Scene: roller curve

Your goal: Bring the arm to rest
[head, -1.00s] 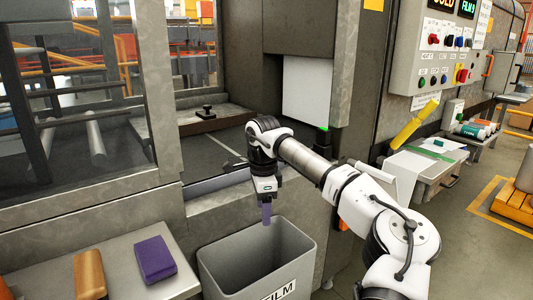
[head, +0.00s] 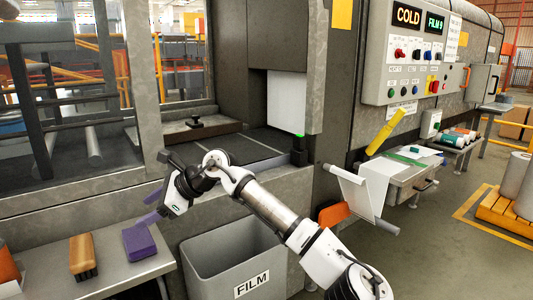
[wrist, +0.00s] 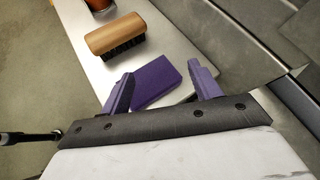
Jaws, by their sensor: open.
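My arm reaches in from the lower right in the head view, bent at the elbow over the film bin (head: 210,262). My gripper (head: 148,207) is at the left end of the arm, tilted toward the left, above the ledge. Its purple fingers are apart and hold nothing. In the wrist view the open gripper (wrist: 162,82) has a purple block (wrist: 157,82) showing beyond and between its fingers. That block (head: 139,241) lies on the ledge in the head view, below the gripper. I cannot tell the exact gap between them.
A wooden-backed brush (head: 83,256) lies on the grey ledge (head: 110,278) left of the block. The machine's frame and glass stand behind. A control panel (head: 408,50) and a side tray with a yellow-handled tool (head: 385,132) are at the right.

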